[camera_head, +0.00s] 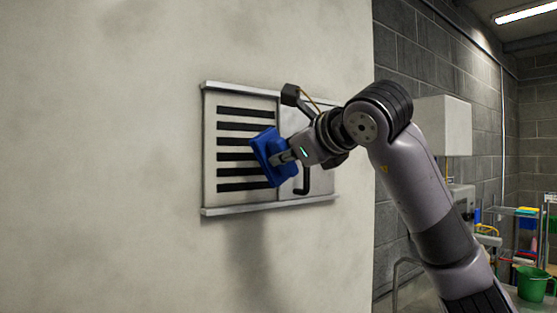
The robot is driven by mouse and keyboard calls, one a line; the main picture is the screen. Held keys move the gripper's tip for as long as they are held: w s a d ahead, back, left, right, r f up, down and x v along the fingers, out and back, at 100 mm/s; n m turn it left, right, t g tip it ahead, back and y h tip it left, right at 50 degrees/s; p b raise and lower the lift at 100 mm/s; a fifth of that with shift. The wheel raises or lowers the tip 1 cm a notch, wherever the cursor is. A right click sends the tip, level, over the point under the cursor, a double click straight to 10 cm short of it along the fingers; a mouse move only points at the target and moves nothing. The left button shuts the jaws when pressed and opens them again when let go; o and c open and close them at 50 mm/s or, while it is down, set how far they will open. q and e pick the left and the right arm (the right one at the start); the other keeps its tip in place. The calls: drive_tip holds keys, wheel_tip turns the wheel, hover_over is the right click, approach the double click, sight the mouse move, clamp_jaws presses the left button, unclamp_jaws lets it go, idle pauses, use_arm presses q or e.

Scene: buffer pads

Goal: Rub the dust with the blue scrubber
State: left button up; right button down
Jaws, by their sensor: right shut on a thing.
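The blue scrubber (265,157) is in the middle of the head view, in front of the slatted part of a wall vent (210,165). My right gripper (284,158) is shut on the scrubber and holds it tilted at the right ends of the dark slots. The scrubber looks close to or against the vent; I cannot tell whether it touches. No separate dust patch stands out on the vent; faint dark smudges show on the pale wall (110,150). My left gripper is not in view.
A sliding panel with a dark handle (303,182) covers the vent's right part, between a top and a bottom rail (260,208). At the far right are a white box (445,124), a green bucket (531,284) and shelves with coloured items. The wall left of the vent is clear.

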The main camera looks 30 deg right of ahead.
sight(268, 156)
drive_tip(key=shift+s, duration=0.2)
drive_tip(key=s+b, duration=0.1)
drive_tip(key=s, duration=0.2)
drive_tip(key=shift+d, duration=0.2)
idle(0.3)
drive_tip(key=shift+w, duration=0.15)
drive_tip(key=shift+a+r+p+x, duration=0.2)
drive_tip(key=shift+p+x, duration=0.2)
drive_tip(key=shift+x, duration=0.75)
drive_tip(key=shift+a+r+p+x, duration=0.15)
drive_tip(key=shift+p+x, duration=0.3)
drive_tip(key=shift+x, duration=0.7)
drive_tip(key=shift+a+r+p+x, duration=0.2)
drive_tip(key=shift+p+x, duration=0.2)
drive_tip(key=shift+x, duration=0.75)
drive_tip(key=shift+w, duration=0.15)
drive_tip(key=shift+p+x, duration=0.45)
drive_tip(key=shift+x, duration=0.45)
